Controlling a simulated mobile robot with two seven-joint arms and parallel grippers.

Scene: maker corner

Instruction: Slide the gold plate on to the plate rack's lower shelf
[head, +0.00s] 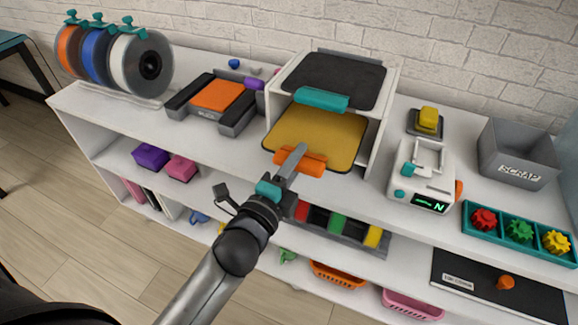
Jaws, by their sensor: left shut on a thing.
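The gold plate (318,135) has a dark rim and an orange handle (312,166) on its front edge. My left gripper (292,160) is shut on the orange handle from the front. The plate lies about level at the lower opening of the white plate rack (390,85), its back edge under the upper plate and its front part sticking out. Whether it rests on the lower shelf is hidden. A dark plate (330,80) with a teal handle (321,99) sits on the rack's upper level. My right gripper is not in view.
Left of the rack are an orange-topped black device (216,95) and filament spools (130,62). To the right are a white device with a display (420,175), a yellow block (428,117), a grey SCRAP bin (517,153) and a teal gear tray (520,232). Bins fill the shelf below.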

